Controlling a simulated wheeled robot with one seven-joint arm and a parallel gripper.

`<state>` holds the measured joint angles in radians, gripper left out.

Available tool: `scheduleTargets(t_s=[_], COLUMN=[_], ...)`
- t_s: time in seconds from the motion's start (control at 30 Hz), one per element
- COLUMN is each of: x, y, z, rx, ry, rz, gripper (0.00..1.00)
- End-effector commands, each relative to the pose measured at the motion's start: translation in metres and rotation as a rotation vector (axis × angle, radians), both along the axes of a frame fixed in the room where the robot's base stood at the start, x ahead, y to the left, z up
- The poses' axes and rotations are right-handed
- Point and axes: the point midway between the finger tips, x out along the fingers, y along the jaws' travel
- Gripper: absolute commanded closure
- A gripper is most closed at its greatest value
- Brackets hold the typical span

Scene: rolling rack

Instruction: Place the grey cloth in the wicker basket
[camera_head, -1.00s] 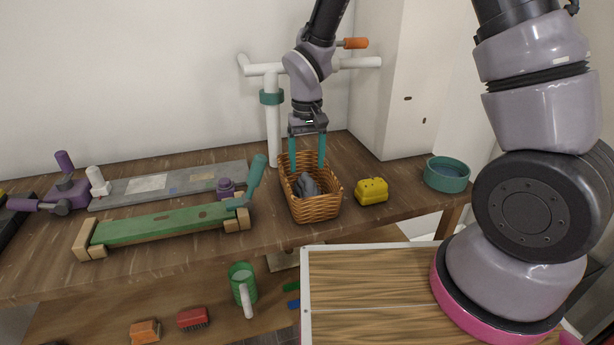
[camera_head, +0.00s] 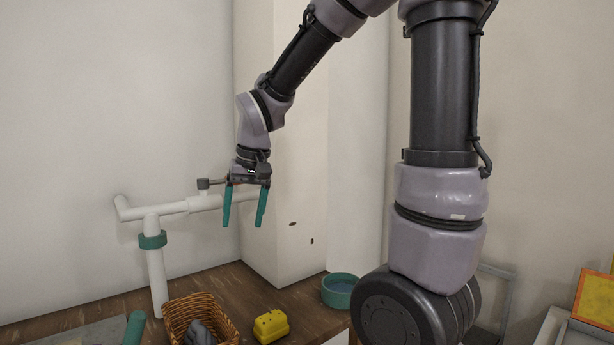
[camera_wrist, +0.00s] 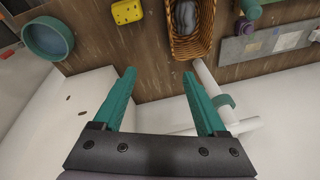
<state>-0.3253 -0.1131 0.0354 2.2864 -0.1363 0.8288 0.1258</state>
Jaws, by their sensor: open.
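The grey cloth (camera_head: 199,334) lies inside the wicker basket (camera_head: 222,312) on the wooden rack top. The cloth also shows in the wrist view (camera_wrist: 186,17), within the walls of the basket (camera_wrist: 190,48). My gripper (camera_head: 243,224) is open and empty, raised well above the rack, up and to the right of the basket in the head view. In the wrist view my gripper's teal fingers (camera_wrist: 158,75) are spread with nothing between them. The basket's lower part is cut off in the head view.
A yellow block (camera_head: 270,327) stands right of the basket, and a teal bowl (camera_head: 340,291) farther right. A white pipe stand with a teal collar (camera_head: 153,240) rises behind the basket, close to my gripper. A white pillar (camera_head: 290,150) stands behind.

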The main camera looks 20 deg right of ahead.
Motion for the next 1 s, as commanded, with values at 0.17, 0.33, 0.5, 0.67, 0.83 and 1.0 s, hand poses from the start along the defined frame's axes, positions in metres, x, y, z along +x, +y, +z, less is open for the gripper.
scheduleTargets(t_s=[0.17,0.33,0.5,0.67,0.83,1.0], x=[-0.038,-0.078,-0.104,-0.112,-0.111,-0.111], y=[-0.057,-0.092,-0.108,-0.111,-0.111,-0.111], z=[0.058,0.088,0.101,0.103,0.103,0.103], rx=[0.080,0.138,0.169,0.178,0.178,0.178], ry=[-0.135,-0.246,-0.316,-0.336,-0.336,-0.336], rz=[-0.141,-0.246,-0.302,-0.317,-0.316,-0.316], gripper=[0.26,0.26,0.26,0.26,0.26,0.26])
